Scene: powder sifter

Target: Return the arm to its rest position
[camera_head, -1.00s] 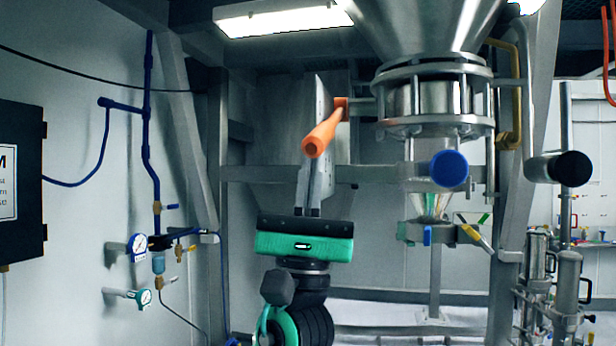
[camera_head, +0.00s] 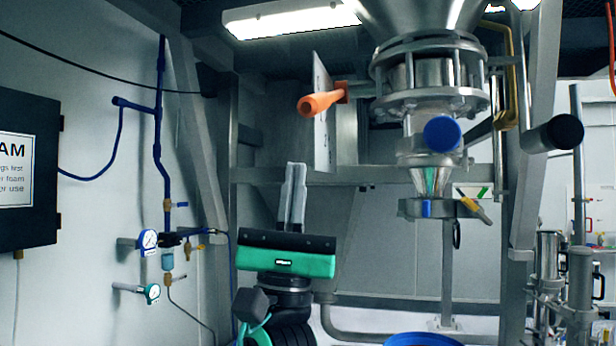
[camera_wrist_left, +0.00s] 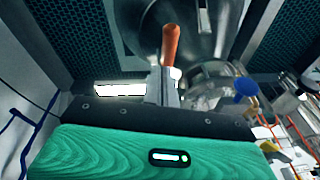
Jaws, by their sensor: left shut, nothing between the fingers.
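My left gripper (camera_head: 292,196) points up in the lower middle of the head view, with a green and black body and grey fingers. Its fingers are shut with nothing between them. It is below and apart from the orange handle (camera_head: 320,103), which sticks out from the sifter's side near a flat metal plate (camera_head: 322,115). In the left wrist view the orange handle (camera_wrist_left: 171,45) shows above the shut fingers (camera_wrist_left: 162,88). My right gripper is in neither view.
The steel sifter (camera_head: 430,75) with a blue knob (camera_head: 443,134) hangs to the right on a metal frame. A black-ended bar (camera_head: 563,132) juts out farther right. Gauges (camera_head: 148,240) and blue pipes line the left wall. A blue round rim (camera_head: 424,340) shows at the bottom.

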